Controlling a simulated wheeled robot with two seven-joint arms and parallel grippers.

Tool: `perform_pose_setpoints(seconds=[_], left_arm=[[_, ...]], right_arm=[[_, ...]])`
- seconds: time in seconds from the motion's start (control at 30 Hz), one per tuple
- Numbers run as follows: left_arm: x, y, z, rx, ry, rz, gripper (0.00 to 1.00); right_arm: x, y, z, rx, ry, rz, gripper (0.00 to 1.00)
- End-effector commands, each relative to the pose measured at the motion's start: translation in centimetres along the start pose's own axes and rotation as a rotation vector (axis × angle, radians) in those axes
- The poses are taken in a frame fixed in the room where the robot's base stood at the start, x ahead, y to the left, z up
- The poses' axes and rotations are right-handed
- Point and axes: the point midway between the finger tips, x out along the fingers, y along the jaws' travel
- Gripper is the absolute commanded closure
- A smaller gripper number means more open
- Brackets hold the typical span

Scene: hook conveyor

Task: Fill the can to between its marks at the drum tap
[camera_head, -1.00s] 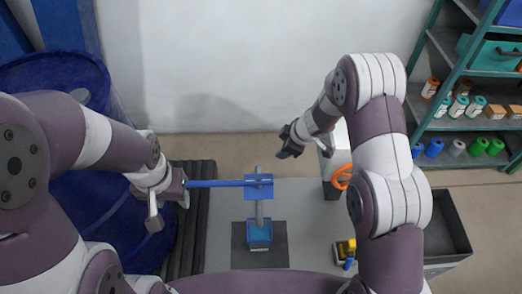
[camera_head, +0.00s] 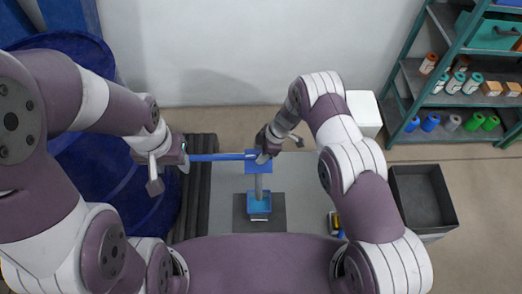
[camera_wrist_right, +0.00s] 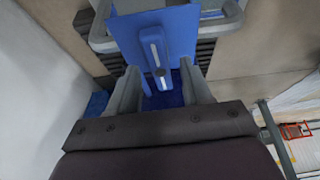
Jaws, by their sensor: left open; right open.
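The blue drum (camera_head: 75,130) stands at the left. A blue bar (camera_head: 218,157) runs right to a blue plate (camera_head: 258,168) with a grey upright piece (camera_head: 259,187), apparently the tap. A blue can-like container (camera_head: 260,207) stands just below it on a dark mat; its marks and level cannot be made out. My right gripper (camera_head: 266,147) is open at the plate's upper edge. In the right wrist view, its open fingers (camera_wrist_right: 163,90) are either side of a blue lever (camera_wrist_right: 152,55) in front of the plate; contact is unclear. My left gripper (camera_head: 178,165) is open near the bar's left end.
A dark ribbed strip (camera_head: 197,180) lies between drum and grey bench (camera_head: 222,220). A white box (camera_head: 363,112) stands behind my right arm. A dark open bin (camera_head: 424,197) is at the right, a shelf (camera_head: 405,85) with colored bottles behind it.

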Motion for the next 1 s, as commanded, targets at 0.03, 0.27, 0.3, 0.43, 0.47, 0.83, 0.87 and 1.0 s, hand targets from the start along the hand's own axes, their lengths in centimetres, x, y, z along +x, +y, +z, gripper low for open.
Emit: perform_pose_setpoints(seconds=[0.03, 0.27, 0.3, 0.43, 0.47, 0.83, 0.87, 1.0], left_arm=[[-0.1, 0.0, 0.0, 0.000, 0.000, 0.000, 0.51], [-0.1, 0.0, 0.0, 0.000, 0.000, 0.000, 0.51], [-0.1, 0.0, 0.0, 0.000, 0.000, 0.000, 0.51], [-0.1, 0.0, 0.0, 0.000, 0.000, 0.000, 0.51], [-0.1, 0.0, 0.0, 0.000, 0.000, 0.000, 0.51], [0.9, 0.0, 0.1, 0.000, 0.000, 0.000, 0.51], [1.2, 0.0, 0.1, 0.000, 0.000, 0.000, 0.51], [2.6, 0.0, 0.3, 0.000, 0.000, 0.000, 0.51]], right_arm=[[0.2, 0.0, 0.0, 0.000, 0.000, 0.000, 0.51], [0.6, 0.0, 0.0, 0.000, 0.000, 0.000, 0.51], [0.5, 0.0, 0.0, 0.000, 0.000, 0.000, 0.51], [0.5, 0.0, 0.0, 0.000, 0.000, 0.000, 0.87], [0.5, 0.0, 0.0, 0.000, 0.000, 0.000, 0.97], [0.7, 0.1, 0.1, -0.040, 0.001, -0.015, 1.00], [0.8, 0.1, 0.1, -0.052, 0.000, -0.019, 1.00], [1.0, 0.2, 0.2, -0.127, 0.001, -0.050, 1.00]])
